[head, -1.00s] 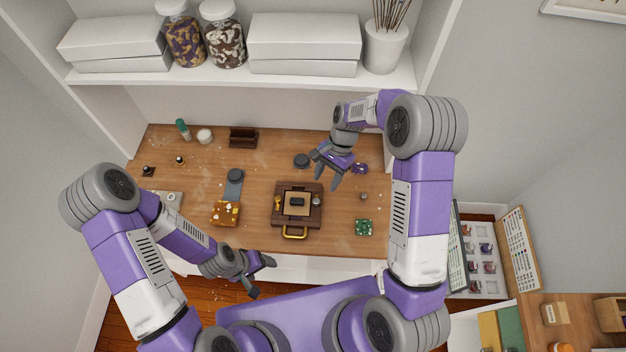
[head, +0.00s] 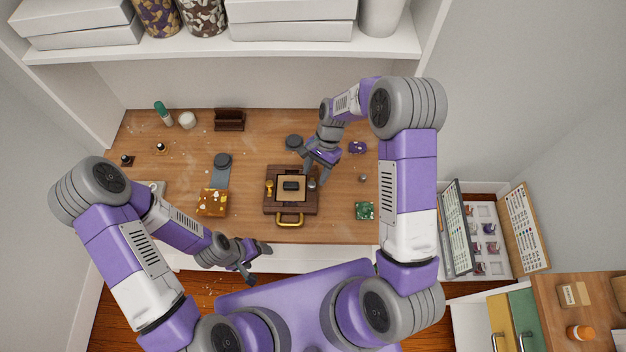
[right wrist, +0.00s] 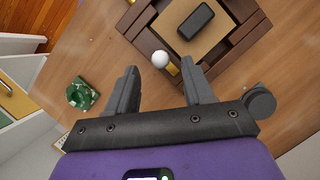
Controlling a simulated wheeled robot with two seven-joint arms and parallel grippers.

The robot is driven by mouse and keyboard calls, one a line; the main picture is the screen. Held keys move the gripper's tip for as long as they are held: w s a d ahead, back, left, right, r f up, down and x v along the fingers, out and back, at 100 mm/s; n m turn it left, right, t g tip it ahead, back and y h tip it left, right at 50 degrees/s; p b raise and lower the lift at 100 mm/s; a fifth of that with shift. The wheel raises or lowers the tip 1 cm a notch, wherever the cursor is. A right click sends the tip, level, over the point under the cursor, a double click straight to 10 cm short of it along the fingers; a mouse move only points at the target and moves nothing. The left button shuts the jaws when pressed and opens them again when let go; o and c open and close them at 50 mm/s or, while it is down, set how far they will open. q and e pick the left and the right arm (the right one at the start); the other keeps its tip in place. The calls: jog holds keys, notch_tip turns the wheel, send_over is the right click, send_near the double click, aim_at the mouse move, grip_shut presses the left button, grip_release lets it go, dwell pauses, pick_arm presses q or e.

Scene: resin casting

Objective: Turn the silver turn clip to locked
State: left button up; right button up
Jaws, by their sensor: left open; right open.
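The silver turn clip (head: 312,184) shows as a small round knob on the right side of a dark wooden box frame (head: 276,207). In the right wrist view the clip (right wrist: 160,59) is a pale ball beside a small brass piece (right wrist: 173,70). My right gripper (head: 315,177) is open. Whether the clip is locked cannot be read. My left gripper (head: 260,264) is open and empty, off the table's front edge.
The box holds a dark block (head: 291,186), with a gold clip (head: 269,187) at left and a brass handle (head: 290,220) in front. A green piece (head: 364,211) lies to the right, an amber block (head: 212,203) to the left. A shelf overhangs the back.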

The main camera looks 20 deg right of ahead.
aim_at(312, 184)
jog(key=shift+x, duration=1.85)
grip_shut()
